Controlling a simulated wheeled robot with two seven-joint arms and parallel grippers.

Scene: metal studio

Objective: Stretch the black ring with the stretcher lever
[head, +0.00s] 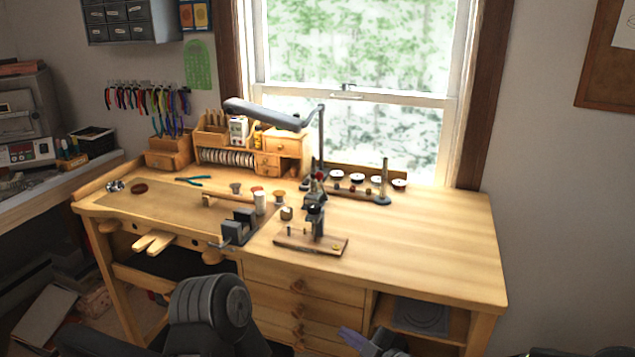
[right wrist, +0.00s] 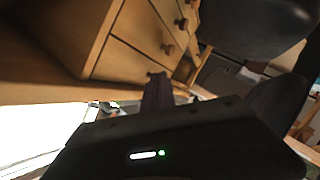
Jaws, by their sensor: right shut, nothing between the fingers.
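A ring stretcher stands on the bench, with a wooden base (head: 312,242), a dark upright post and a red-tipped lever (head: 320,176) at its top. A dark, ring-like shape (head: 314,208) shows around the upper post; at this size I cannot tell whether it is the black ring. My right gripper (head: 352,337) is low at the picture's bottom edge, in front of the bench drawers and well below the stretcher. It is shut and empty. In the right wrist view its fingers (right wrist: 157,92) show near the drawer fronts. My left gripper is not in view.
The wooden bench (head: 430,235) is clear at the right. Drawers (head: 300,285) and an open shelf front the bench below.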

